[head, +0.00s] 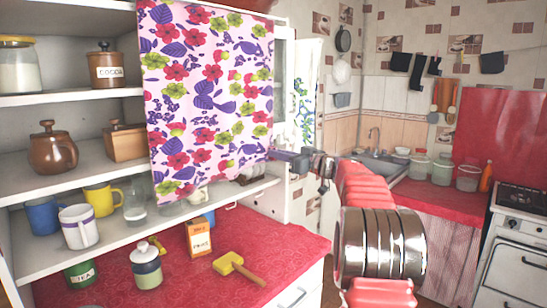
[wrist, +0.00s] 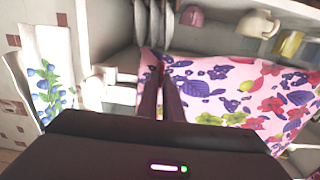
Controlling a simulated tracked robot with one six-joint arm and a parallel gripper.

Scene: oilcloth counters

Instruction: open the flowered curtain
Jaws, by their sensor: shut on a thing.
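The flowered curtain (head: 205,95), pink with red, purple and green flowers, hangs over the right part of the open shelves. Its left edge falls near the middle of the shelves, and what is behind it is mostly hidden. My gripper (head: 279,156) is at the curtain's lower right edge, shut on the cloth. In the wrist view my gripper's two dark fingers (wrist: 162,72) are close together at the edge of the curtain (wrist: 235,90), which spreads to the right.
Shelves on the left hold a cocoa jar (head: 106,66), a brown pot (head: 53,148) and mugs (head: 79,226). A sink and stove stand at right.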

